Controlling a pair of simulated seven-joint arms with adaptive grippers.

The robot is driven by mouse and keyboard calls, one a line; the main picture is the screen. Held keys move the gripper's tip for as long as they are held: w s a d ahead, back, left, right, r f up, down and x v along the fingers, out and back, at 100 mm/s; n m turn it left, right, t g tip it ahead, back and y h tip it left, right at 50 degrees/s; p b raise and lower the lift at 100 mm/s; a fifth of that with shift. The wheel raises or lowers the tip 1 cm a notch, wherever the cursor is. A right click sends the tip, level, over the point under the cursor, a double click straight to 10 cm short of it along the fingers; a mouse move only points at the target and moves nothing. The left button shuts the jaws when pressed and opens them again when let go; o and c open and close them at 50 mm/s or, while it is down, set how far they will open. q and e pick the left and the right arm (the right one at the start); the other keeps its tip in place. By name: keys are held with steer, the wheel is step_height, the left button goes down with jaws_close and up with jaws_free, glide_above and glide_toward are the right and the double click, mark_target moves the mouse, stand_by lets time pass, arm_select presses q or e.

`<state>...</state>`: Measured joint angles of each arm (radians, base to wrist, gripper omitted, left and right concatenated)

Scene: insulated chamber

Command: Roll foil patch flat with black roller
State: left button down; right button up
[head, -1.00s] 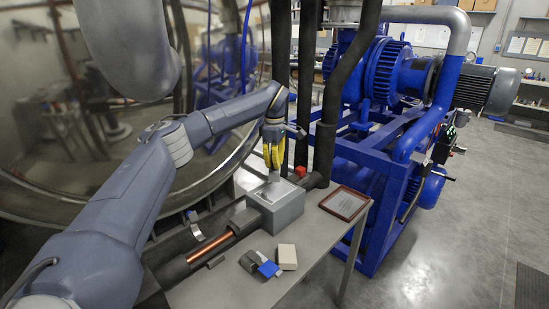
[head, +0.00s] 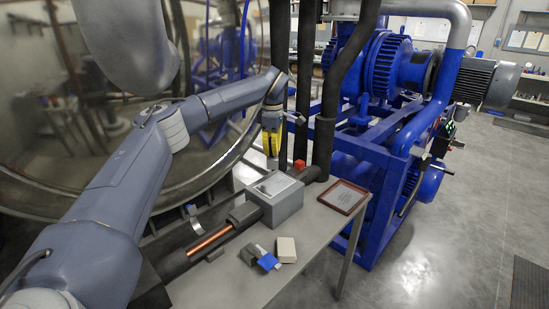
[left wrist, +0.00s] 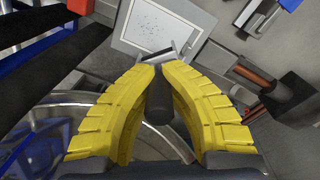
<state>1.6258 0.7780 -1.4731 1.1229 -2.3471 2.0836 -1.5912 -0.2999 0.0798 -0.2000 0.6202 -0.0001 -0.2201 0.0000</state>
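The foil patch seems to be the pale, dark-specked square (left wrist: 155,26) on top of the grey box (head: 282,207); it also shows in the head view (head: 273,184). My left gripper (head: 271,145) hangs above the box, its yellow fingers pointing down. In the left wrist view the fingers (left wrist: 158,72) are closed around the black roller (left wrist: 159,102). Its dark shaft lies between them and a metal frame shows beyond the fingertips. The roller is largely hidden in the head view. A gap seems to separate it from the patch. My right gripper is not in view.
A copper pipe (head: 211,239) in black insulation runs left from the box. A blue-and-grey item (head: 268,261) and a beige block (head: 286,250) lie in front. A framed plaque (head: 343,197) lies right. Black upright pipes (head: 325,130) stand close behind the gripper.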

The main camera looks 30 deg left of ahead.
arm_select(q)
steer(key=shift+r+n, duration=0.2)
steer(key=shift+n, duration=0.5)
steer(key=shift+s+f+n, duration=0.1)
steer(key=shift+s+n, duration=0.05)
steer(key=shift+n, duration=1.05)
steer(key=shift+d+f+n, duration=0.15)
steer(key=shift+f+n, duration=0.15)
steer(key=shift+n, duration=0.6)
steer(key=shift+d+f+n, duration=0.15)
steer(key=shift+d+n, duration=0.05)
steer(key=shift+n, duration=0.8)
